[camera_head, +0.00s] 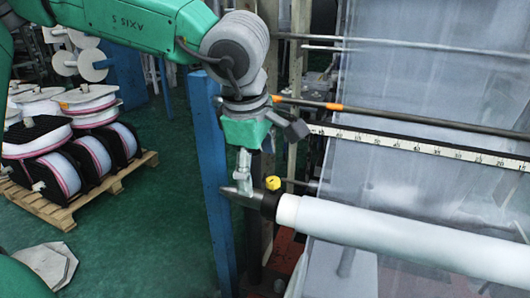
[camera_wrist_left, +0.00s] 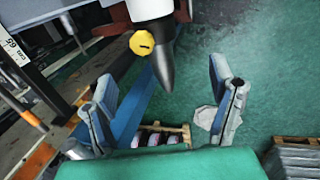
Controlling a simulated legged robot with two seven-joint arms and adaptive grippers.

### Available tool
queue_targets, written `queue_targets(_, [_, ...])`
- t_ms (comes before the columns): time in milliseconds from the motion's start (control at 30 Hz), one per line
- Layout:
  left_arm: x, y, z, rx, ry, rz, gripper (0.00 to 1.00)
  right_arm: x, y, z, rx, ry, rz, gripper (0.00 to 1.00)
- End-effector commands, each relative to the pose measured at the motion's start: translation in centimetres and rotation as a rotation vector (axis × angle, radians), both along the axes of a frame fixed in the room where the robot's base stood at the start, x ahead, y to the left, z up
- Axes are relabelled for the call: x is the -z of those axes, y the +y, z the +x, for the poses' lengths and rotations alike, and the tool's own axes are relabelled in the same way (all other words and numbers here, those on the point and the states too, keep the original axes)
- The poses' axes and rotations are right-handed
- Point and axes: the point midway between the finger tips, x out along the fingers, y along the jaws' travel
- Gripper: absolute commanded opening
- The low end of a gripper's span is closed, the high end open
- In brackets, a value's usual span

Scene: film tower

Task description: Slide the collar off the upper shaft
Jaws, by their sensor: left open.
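The collar (camera_head: 269,203) is a black ring with a yellow knob (camera_head: 272,183). It sits around the shaft near its left end, beside the end of a white roll (camera_head: 400,236). The shaft's grey tapered tip (camera_head: 237,196) sticks out to the left of the collar. My left gripper (camera_head: 244,166) is above the tip and partly hides the area behind it. In the left wrist view my open left gripper (camera_wrist_left: 165,92) has its fingers spread and empty. The shaft tip (camera_wrist_left: 163,72) points in between them, and the yellow knob (camera_wrist_left: 142,43) shows above left. My right gripper is out of view.
A blue post (camera_head: 212,180) stands just left of the shaft tip. A ruler bar (camera_head: 400,143) and a rod with orange bands (camera_head: 335,106) run behind, above the roll. A wooden pallet (camera_head: 75,208) with reels is at left. The green floor between is open.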

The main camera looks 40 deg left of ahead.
Motion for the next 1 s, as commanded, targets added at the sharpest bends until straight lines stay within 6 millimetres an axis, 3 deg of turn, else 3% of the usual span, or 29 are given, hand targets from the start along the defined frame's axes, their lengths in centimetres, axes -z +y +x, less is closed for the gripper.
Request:
queue_targets(200, [4.8,0.2,1.5,-0.001,0.010,0.004,0.77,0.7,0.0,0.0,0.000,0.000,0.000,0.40])
queue_targets(500, [9.4,0.4,2.5,0.000,0.005,0.003,0.77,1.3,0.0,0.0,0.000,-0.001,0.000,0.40])
queue_targets(700, [10.7,0.6,2.9,0.000,0.004,0.001,0.77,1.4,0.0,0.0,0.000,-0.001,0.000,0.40])
queue_targets(1000, [10.8,0.6,2.9,0.000,0.002,0.002,0.77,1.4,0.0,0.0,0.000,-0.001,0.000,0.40])
